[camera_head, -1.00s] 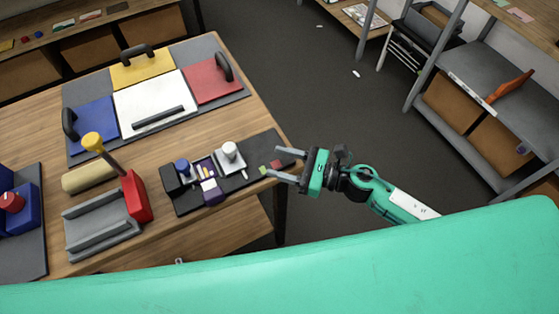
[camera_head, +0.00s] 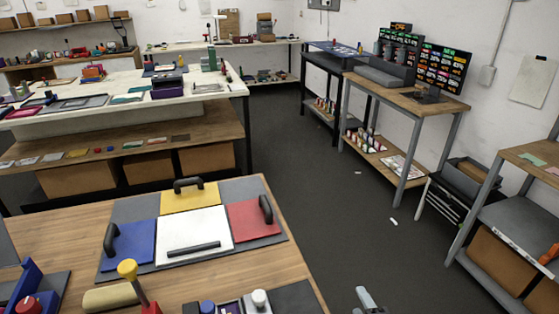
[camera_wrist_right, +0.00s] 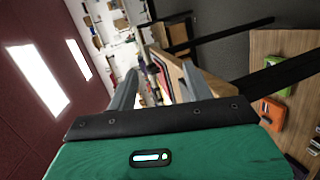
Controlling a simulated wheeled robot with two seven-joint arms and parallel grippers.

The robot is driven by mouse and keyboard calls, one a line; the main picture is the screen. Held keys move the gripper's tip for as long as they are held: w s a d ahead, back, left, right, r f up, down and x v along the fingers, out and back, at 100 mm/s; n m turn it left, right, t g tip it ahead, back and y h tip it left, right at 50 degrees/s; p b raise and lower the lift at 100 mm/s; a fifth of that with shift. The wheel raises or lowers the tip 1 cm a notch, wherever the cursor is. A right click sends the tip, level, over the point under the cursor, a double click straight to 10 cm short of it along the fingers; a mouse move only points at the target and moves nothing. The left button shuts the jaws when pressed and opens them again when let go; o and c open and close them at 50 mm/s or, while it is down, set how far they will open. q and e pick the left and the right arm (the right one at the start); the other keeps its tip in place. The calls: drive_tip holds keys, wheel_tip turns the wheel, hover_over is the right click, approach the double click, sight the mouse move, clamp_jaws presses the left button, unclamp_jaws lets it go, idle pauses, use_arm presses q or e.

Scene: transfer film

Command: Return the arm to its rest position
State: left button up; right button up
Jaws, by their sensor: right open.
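My right gripper (camera_head: 362,301) shows only by its grey fingertips at the bottom edge of the head view, over the dark floor just right of the wooden table (camera_head: 287,228). In the right wrist view its two grey fingers (camera_wrist_right: 160,72) stand apart with nothing held between them. The rest of my right arm is outside the head view. My left gripper is in neither view.
On the table lies a board with blue, yellow, red and white panels (camera_head: 193,232), with black handles. A yellow-topped tool (camera_head: 128,268) stands nearer. A shelf unit (camera_head: 502,258) stands at the right.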

drive_tip(key=s+d+f+m+g+h, duration=0.1)
drive_tip(key=s+f+m+g, duration=0.25)
drive_tip(key=s+m, duration=0.3)
drive_tip(key=s+d+f+m+g, duration=0.2)
drive_tip(key=s+m+g, duration=0.25)
drive_tip(key=s, duration=0.25)
drive_tip(key=s+d+f+m+g+h, duration=0.1)
drive_tip(key=s+f+m+g, duration=0.2)
drive_tip(key=s+m, duration=0.3)
wheel_tip(320, 180, down, 32)
drive_tip(key=s+g, duration=0.1)
drive_tip(key=g, duration=0.1)
drive_tip(key=s+d+f, duration=0.3)
drive_tip(key=s+f, duration=1.4)
drive_tip(key=s, duration=0.1)
drive_tip(key=shift+s+d+f+n+g, duration=0.15)
drive_tip(key=shift+s+f+n+g, duration=0.15)
drive_tip(key=shift+s+f+g, duration=0.1)
